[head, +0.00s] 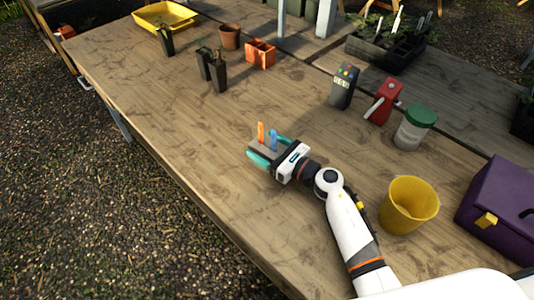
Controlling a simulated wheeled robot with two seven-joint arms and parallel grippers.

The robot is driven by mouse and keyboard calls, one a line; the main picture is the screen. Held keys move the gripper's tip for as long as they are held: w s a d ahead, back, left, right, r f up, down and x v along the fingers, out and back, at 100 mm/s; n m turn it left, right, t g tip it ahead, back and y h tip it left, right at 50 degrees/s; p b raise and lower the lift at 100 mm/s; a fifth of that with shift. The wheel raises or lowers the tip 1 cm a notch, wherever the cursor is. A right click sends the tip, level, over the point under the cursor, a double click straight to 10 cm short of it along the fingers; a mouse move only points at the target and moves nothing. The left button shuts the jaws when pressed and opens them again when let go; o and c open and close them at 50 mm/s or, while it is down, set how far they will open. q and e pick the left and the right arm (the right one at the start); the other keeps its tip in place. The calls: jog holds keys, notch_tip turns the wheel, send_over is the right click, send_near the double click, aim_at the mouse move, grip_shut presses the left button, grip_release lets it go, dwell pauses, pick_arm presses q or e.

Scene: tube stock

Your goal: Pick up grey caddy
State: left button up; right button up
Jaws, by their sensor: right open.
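The grey caddy (264,146) sits on the wooden table, with an orange item and a blue item standing up from it. It is small and partly hidden by my right gripper. My right gripper (268,149) is at the caddy, low over the table, with its two teal fingertips apart on either side of it. The jaws are open; I cannot tell whether a finger touches the caddy. My left gripper is not in view.
A yellow bucket (408,205), a purple box (502,210), a green-lidded jar (414,128), a red device (384,101) and a dark grey meter (343,87) stand to the right. Pots and a yellow tray (165,17) are farther back. The table left of the gripper is clear.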

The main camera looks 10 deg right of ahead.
jog(key=c, duration=1.1)
jog(key=shift+r, duration=0.1)
